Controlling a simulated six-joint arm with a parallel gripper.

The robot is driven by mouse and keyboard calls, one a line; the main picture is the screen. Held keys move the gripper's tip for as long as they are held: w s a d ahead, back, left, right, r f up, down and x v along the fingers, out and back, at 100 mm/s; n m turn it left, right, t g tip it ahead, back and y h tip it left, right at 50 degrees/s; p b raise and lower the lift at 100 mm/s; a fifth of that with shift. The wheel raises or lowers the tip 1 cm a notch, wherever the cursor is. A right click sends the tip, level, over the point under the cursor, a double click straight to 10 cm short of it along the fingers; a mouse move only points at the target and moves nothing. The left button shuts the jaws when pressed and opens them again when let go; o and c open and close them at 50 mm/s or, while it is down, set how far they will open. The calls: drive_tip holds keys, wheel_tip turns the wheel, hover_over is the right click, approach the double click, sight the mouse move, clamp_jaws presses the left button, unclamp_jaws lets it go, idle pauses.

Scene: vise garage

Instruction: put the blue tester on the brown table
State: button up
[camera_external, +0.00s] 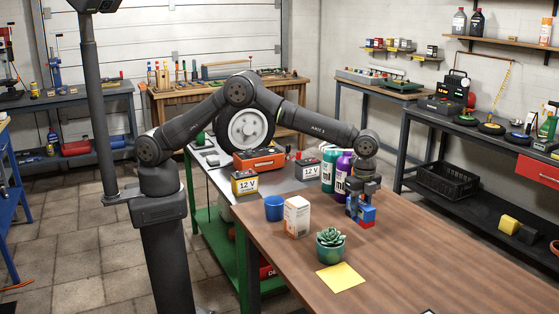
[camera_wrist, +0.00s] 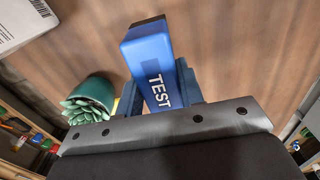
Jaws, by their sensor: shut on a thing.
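The blue tester (camera_external: 367,215) is a small blue block that shows a red part in the external view. My gripper (camera_external: 361,196) points down and is shut on it, over the far part of the brown table (camera_external: 430,265). In the wrist view the tester (camera_wrist: 148,55), with white TEST lettering and a dark end, sits between the two fingers of my gripper (camera_wrist: 161,88). Brown wood shows behind it. The tester's lower end is at or just above the tabletop; I cannot tell whether it touches.
A white box (camera_external: 297,217), a blue cup (camera_external: 274,208), a potted succulent (camera_external: 331,245) and a yellow note (camera_external: 341,278) are left of the tester. Teal (camera_external: 328,170) and purple (camera_external: 343,172) bottles stand behind. The table's right side is largely clear.

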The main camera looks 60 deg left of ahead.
sight(359, 221)
drive_tip(key=shift+f, duration=2.6)
drive_tip(key=shift+f, duration=0.15)
drive_tip(key=o, duration=1.1)
wheel_tip(359, 221, up, 12)
drive_tip(key=shift+r, duration=0.2)
